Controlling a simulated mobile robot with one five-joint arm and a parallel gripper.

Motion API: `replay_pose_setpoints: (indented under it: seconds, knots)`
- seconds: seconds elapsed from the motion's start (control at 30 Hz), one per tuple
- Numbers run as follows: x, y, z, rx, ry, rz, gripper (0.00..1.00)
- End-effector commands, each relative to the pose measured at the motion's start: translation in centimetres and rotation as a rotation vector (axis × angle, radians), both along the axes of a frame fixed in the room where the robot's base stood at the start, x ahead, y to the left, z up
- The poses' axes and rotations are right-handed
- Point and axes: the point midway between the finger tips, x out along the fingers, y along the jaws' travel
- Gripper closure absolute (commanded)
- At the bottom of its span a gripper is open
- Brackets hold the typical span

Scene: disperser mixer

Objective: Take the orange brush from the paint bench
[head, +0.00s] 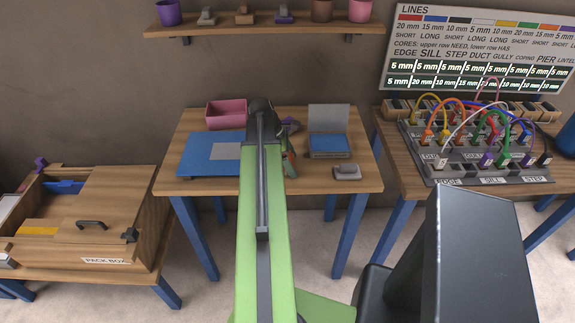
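I cannot make out an orange brush for certain. The middle wooden bench (350,184) with blue legs is partly covered by my green arm, which reaches over it. Small, partly hidden items (289,160), with some green and reddish colour, lie just right of the arm; I cannot tell what they are. The dark end of my arm is above the back of the bench, near a pink tray (226,115). My gripper's fingers cannot be made out there, and nothing is clearly seen held.
The bench also bears a blue mat (200,157), an open blue-padded box (328,145) and a small grey block (347,173). A pack box (115,205) stands left. A cable panel (470,145) stands right. A shelf (270,27) with several pots hangs above.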

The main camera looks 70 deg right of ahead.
Motion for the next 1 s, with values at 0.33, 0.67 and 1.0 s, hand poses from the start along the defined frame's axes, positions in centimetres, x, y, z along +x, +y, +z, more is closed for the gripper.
replay_pose_setpoints:
  seconds: [0.33,0.67,1.0]
  knots:
    - [0.0,0.0,0.0,0.001,0.000,-0.001,0.65]
    - [0.0,0.0,0.3,0.001,0.000,-0.001,0.71]
    - [-0.1,0.0,4.8,0.001,0.000,-0.001,0.71]
